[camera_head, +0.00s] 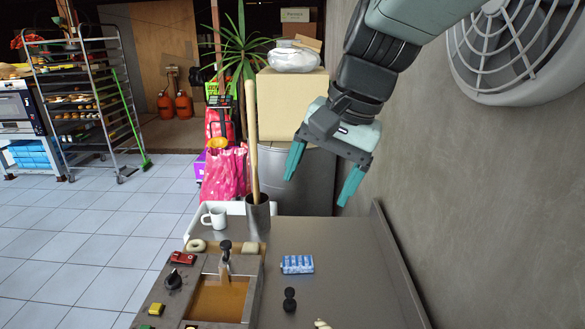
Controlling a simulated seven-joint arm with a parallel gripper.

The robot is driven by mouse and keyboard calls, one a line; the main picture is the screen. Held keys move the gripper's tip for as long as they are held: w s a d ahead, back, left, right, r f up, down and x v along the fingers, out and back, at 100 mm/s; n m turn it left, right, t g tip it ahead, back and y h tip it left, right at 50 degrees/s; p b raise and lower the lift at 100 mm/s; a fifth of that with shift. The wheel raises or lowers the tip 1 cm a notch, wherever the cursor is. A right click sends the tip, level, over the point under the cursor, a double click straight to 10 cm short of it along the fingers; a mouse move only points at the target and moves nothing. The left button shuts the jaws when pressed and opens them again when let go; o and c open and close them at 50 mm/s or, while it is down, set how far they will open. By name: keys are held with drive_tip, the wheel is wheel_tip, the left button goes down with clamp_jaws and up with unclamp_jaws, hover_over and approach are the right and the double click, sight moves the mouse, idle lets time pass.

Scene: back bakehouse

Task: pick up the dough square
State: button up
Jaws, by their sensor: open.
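A small pale, squarish piece (251,247) that looks like the dough square lies at the back of the sunken basin, at its right corner. It is small in the picture, so I cannot be sure of it. My gripper (317,190) hangs high at the upper right with its two teal fingers spread and pointing down. Nothing is between them. It appears well above the counter and apart from everything on it.
A pale ring (195,245), a white mug (216,218) and a dark pot (257,214) holding a long wooden rod stand nearby. A blue-white packet (297,264) and a black knobbed object (290,300) sit on the grey counter (350,275). A wall closes the right side.

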drive_tip(key=w+a+f+m+g+y, duration=0.25)
drive_tip(key=w+a+f, duration=0.3)
drive_tip(key=w, duration=0.35)
drive_tip(key=m+y, duration=1.2)
hover_over(258, 247)
drive_tip(key=d, duration=0.5)
wheel_tip(258, 247, down, 25)
drive_tip(key=shift+t, duration=0.45)
drive_tip(key=f, duration=0.8)
drive_tip(key=shift+s+d+f, duration=0.1)
drive_tip(key=shift+s+f, duration=0.1)
drive_tip(key=shift+f, duration=0.1)
drive_tip(key=shift+a+r, duration=0.15)
drive_tip(key=shift+a, duration=0.35)
drive_tip(key=a, duration=0.6)
drive_tip(key=shift+a, duration=0.25)
drive_tip(key=shift+c, duration=0.3)
drive_tip(key=c, duration=0.7)
